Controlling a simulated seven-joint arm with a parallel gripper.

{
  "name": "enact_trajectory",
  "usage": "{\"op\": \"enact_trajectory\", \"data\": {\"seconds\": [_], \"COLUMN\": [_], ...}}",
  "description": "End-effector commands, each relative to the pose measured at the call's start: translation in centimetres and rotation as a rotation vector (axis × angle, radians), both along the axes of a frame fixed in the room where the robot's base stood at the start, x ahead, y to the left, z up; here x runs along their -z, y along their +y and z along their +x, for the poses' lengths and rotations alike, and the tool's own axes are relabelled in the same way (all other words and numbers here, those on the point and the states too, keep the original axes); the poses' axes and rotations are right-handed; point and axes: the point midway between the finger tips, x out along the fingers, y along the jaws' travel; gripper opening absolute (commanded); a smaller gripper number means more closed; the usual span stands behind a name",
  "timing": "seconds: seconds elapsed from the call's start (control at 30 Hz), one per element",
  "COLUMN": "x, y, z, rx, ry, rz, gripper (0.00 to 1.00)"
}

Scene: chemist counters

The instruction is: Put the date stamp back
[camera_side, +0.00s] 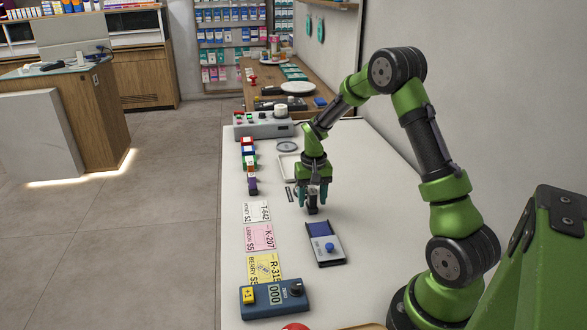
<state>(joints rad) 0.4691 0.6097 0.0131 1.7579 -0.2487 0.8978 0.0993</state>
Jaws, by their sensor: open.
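A small dark upright object (312,208), which looks like the date stamp, stands on the white counter. My gripper (312,196) points down over it with its fingers open, one on each side. The fingers hide most of the object, and I cannot tell whether they touch it. Just in front lies a flat grey case with a dark blue pad (319,229) and a blue knob (330,247). A small dark strip (290,194) lies just left of my gripper.
A white tray (283,173) and round grey disc (286,146) lie behind my gripper. Coloured blocks (248,160) line the left, below a grey console (262,128). Pink (260,238), white and yellow cards lie front left. A blue counter device (273,298) stands nearest.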

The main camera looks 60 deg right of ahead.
Motion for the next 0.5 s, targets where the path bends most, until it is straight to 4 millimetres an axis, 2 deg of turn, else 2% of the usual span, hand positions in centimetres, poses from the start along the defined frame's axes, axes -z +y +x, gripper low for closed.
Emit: {"op": "enact_trajectory", "data": {"seconds": [0.13, 0.23, 0.5], "x": [-0.3, -1.4, -7.1], "y": [0.0, 0.0, 0.0], "z": [0.0, 0.1, 0.1], "rx": [0.000, -0.001, -0.001], "ry": [-0.001, -0.003, -0.006], "rz": [-0.001, -0.001, -0.003], "gripper": [0.55, 0.55, 0.55]}}
